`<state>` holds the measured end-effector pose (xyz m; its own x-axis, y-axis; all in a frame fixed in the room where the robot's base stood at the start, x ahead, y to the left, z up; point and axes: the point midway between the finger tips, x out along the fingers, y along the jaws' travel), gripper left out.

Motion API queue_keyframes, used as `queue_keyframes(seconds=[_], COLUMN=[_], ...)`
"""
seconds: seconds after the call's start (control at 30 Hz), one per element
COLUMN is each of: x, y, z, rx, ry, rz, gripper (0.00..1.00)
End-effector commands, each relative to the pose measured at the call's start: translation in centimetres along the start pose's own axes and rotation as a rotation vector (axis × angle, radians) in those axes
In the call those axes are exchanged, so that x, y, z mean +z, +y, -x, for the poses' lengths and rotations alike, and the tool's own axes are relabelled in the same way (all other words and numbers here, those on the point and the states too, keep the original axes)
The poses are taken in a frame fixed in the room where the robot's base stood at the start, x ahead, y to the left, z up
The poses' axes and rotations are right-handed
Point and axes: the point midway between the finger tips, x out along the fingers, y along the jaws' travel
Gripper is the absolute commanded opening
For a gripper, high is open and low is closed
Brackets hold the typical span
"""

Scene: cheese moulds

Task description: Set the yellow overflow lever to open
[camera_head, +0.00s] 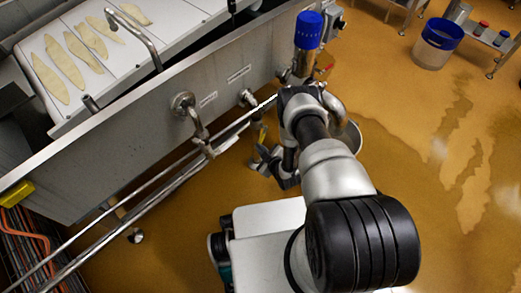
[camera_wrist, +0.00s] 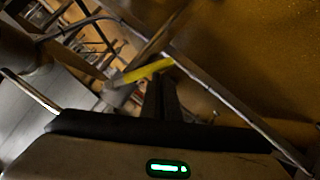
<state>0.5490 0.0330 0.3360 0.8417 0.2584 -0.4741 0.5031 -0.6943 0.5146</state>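The yellow overflow lever (camera_head: 262,133) is a short bar beside the pipework low on the steel vat's side. In the wrist view it is a bright yellow bar (camera_wrist: 143,72), lying slantwise just past my fingertips. My gripper (camera_head: 262,160) is low by the vat's side, close to the lever, partly hidden by my arm in the head view. In the wrist view its dark fingers (camera_wrist: 161,82) stand close together and look shut, with the lever across their tips. I cannot tell whether they touch it. The lever's pivot is hard to make out.
The long steel vat (camera_head: 150,120) fills the left, with pipes (camera_head: 150,195) along its front. A blue-capped steel cylinder (camera_head: 308,32) stands behind my arm. A blue-rimmed bucket (camera_head: 435,45) and a low rack (camera_head: 490,35) are at the upper right. The wet floor at right is clear.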

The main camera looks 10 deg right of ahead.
Motion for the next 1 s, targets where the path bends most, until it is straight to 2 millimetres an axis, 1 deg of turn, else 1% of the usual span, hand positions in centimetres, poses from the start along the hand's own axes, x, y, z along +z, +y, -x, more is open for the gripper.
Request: queue_keyframes(seconds=[0.1,0.4,0.7,1.0], x=[0.8,2.2,3.0,3.2], y=[-0.1,0.5,1.0,1.2], z=[-0.5,-1.5,-2.0,-2.1], rx=[-0.004,-0.004,-0.003,-0.002], ry=[-0.001,-0.002,-0.001,-0.003], rz=[-0.001,0.0,-0.001,-0.001], gripper=[0.0,0.0,0.0,0.0])
